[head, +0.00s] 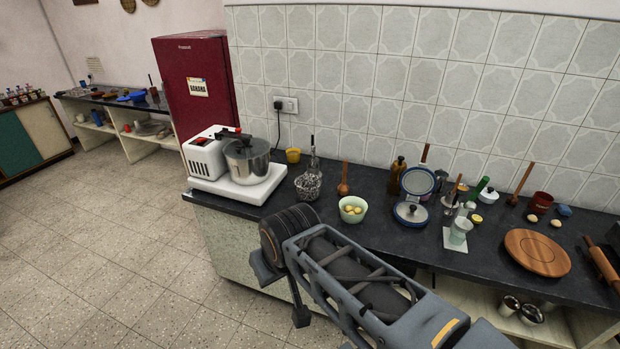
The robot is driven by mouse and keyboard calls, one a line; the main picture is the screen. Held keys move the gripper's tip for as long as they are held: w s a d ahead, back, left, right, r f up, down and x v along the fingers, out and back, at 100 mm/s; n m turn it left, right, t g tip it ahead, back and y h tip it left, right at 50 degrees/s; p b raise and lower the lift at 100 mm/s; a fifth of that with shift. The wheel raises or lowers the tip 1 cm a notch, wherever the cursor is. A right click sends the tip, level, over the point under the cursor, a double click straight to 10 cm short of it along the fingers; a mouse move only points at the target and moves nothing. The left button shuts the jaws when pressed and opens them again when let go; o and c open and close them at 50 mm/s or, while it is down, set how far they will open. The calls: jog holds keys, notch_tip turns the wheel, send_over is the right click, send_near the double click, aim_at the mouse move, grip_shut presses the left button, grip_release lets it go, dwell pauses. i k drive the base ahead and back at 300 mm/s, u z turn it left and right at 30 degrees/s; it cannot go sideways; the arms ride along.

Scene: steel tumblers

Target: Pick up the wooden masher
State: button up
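Two upright wooden tools stand on the dark counter, and either could be the wooden masher. The other is a thin-handled wooden tool (521,184) leaning near the tiled wall, left of the dark red mug. Both are small in view, so I cannot tell their heads clearly. My gripper (281,294) is low in front of the counter, left of my arm. Its fingers look apart with nothing between them, well away from both tools.
A white appliance with a steel pot (246,160) stands at the counter's left end. A green bowl (352,209), a blue-rimmed scale (411,213), glasses and bottles crowd the middle. A round wooden board (537,252) and rolling pin (603,264) lie at right. Floor at left is clear.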

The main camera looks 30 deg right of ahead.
aim_at(343, 189)
jog(key=z, duration=0.05)
jog(key=i, duration=0.85)
jog(key=z, duration=1.05)
jog(key=i, duration=0.7)
jog(key=z, duration=0.7)
